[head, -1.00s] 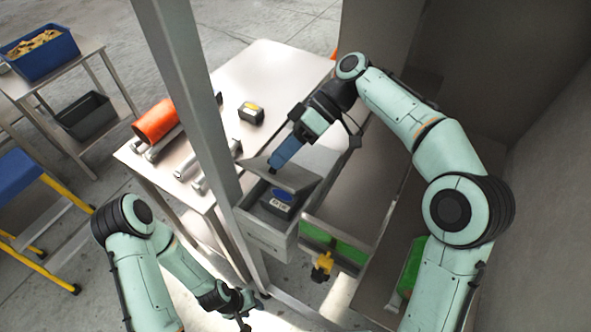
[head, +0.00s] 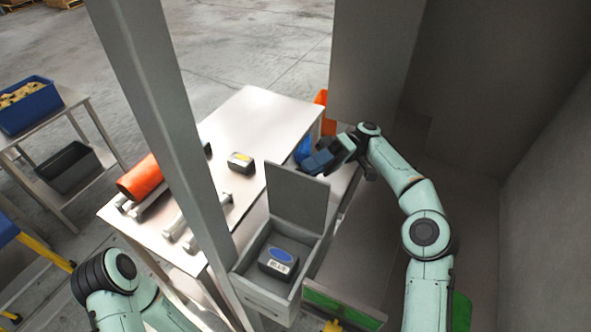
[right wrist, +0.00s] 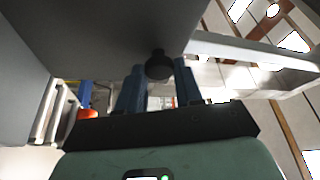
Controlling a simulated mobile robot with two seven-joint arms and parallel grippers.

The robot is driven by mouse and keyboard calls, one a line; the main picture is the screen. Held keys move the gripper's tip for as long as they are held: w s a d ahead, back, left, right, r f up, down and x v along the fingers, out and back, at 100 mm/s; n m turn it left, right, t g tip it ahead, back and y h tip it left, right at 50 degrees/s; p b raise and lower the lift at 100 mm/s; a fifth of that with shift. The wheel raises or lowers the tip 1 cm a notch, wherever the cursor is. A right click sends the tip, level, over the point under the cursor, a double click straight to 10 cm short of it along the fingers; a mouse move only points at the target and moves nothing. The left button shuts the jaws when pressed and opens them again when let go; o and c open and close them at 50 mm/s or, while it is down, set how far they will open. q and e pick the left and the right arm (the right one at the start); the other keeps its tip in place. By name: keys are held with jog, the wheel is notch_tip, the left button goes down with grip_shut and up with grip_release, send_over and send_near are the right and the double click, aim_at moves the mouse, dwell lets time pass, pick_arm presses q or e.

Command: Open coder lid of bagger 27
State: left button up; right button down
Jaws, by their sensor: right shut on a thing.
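The grey coder lid (head: 296,197) stands roughly upright at the back of the open grey coder box (head: 262,297). Inside the box lies a black cassette (head: 278,262) with a blue oval and a white label that seems to read "BLUE". My right gripper (head: 313,162) is behind the lid's top edge, on its far side. In the right wrist view its blue fingers (right wrist: 160,88) are shut on a dark round knob (right wrist: 158,65) on the grey lid panel (right wrist: 120,30). My left gripper is out of view; only its arm shows at lower left.
A grey post (head: 165,120) rises left of the box. A green strip (head: 343,304) lies in front. Grey walls close the right side.

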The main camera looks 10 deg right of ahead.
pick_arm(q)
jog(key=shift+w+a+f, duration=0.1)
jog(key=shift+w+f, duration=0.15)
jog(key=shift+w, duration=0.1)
pick_arm(e)
jog(key=shift+w+d+f+m+y, duration=0.3)
jog(key=shift+w+d+f+y, duration=0.15)
jog(key=shift+w+y, duration=0.2)
jog(key=shift+r, duration=0.1)
jog(key=c, duration=0.8)
grip_release()
jog(key=shift+o, duration=0.2)
jog(key=shift+a+g+h, duration=0.1)
jog(key=shift+g+h, duration=0.15)
jog(key=shift+g, duration=0.05)
